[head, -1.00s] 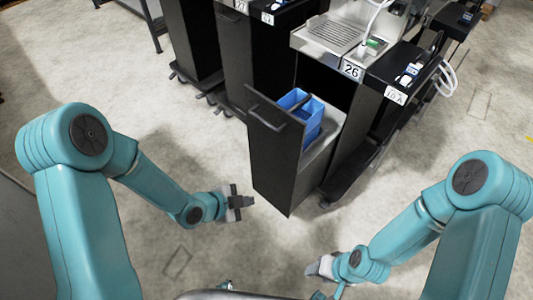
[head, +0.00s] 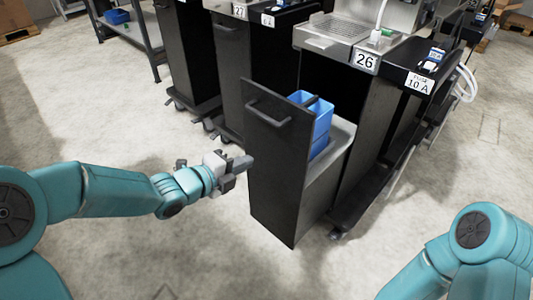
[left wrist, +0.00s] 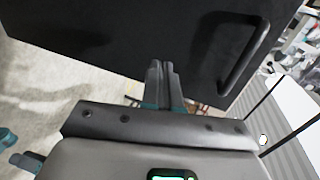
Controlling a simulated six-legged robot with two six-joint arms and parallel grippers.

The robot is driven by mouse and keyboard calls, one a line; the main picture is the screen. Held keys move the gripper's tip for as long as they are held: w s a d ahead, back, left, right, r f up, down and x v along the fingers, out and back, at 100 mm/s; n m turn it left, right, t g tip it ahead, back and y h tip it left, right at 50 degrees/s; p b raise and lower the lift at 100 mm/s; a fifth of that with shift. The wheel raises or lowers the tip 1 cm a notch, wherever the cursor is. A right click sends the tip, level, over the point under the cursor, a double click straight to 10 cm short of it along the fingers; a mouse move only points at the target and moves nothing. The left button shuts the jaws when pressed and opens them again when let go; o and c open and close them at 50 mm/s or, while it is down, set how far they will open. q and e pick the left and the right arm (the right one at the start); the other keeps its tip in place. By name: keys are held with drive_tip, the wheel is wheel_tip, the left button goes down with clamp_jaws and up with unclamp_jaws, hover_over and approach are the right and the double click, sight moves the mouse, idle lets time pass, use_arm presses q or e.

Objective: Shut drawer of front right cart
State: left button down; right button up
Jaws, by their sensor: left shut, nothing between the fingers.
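The front right cart, labelled 26 (head: 366,60), has its tall drawer (head: 278,168) pulled out toward me. The drawer has a black front with a bar handle (head: 268,112) near its top, and blue bins (head: 312,122) stand inside it. My left gripper (head: 246,163) is shut and empty, just left of the drawer front and below the handle's height. In the left wrist view the shut fingers (left wrist: 162,82) lie over the dark drawer front (left wrist: 130,40), with the handle (left wrist: 243,55) to their right. I cannot tell whether they touch it. My right gripper is out of view.
More dark carts (head: 240,70) stand to the left of cart 26, the nearest labelled 27. A rack with a small blue bin (head: 117,16) stands at the upper left. The pale floor (head: 90,130) in front of the carts is clear.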

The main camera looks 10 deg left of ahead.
sight(275, 146)
use_arm(q)
drive_tip(key=x, duration=0.7)
drive_tip(key=shift+w+d+r+b, duration=0.2)
drive_tip(key=shift+w+d+b, duration=0.05)
drive_tip(key=shift+w+b, duration=0.1)
drive_tip(key=shift+w+d, duration=0.25)
drive_tip(key=shift+w, duration=0.15)
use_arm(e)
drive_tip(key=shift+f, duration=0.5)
use_arm(q)
drive_tip(key=shift+w+d, duration=0.15)
